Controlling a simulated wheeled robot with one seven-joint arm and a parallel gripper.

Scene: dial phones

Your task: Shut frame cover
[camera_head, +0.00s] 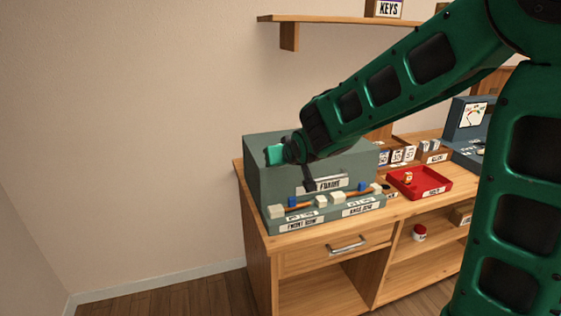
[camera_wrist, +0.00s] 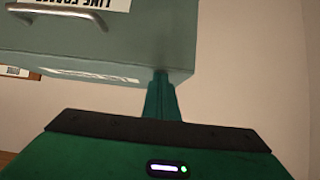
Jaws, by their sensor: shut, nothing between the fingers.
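A grey-green box (camera_head: 268,178) with a "FRAME" label (camera_head: 325,184) stands on the left end of the wooden desk. My arm crosses its top and front, so I cannot tell from the head view how far its cover is open. In the wrist view a grey-green panel (camera_wrist: 120,50) fills the top, with a metal bar handle (camera_wrist: 58,18) and a cut-off label that seems to end in "COVER". My gripper (camera_wrist: 160,82) is shut and empty. Its fingertips are at the panel's lower edge, near its right corner; I cannot tell whether they touch. In the head view my gripper (camera_head: 274,154) is at the box's upper left.
A low ledge with "FRONT ROW" label (camera_head: 302,222) and small white and blue pieces runs along the box's front. A red tray (camera_head: 440,180), small labelled cards (camera_head: 397,156) and a dark gauge box (camera_head: 470,118) stand to the right. A shelf (camera_head: 335,20) hangs above. Left is open floor and wall.

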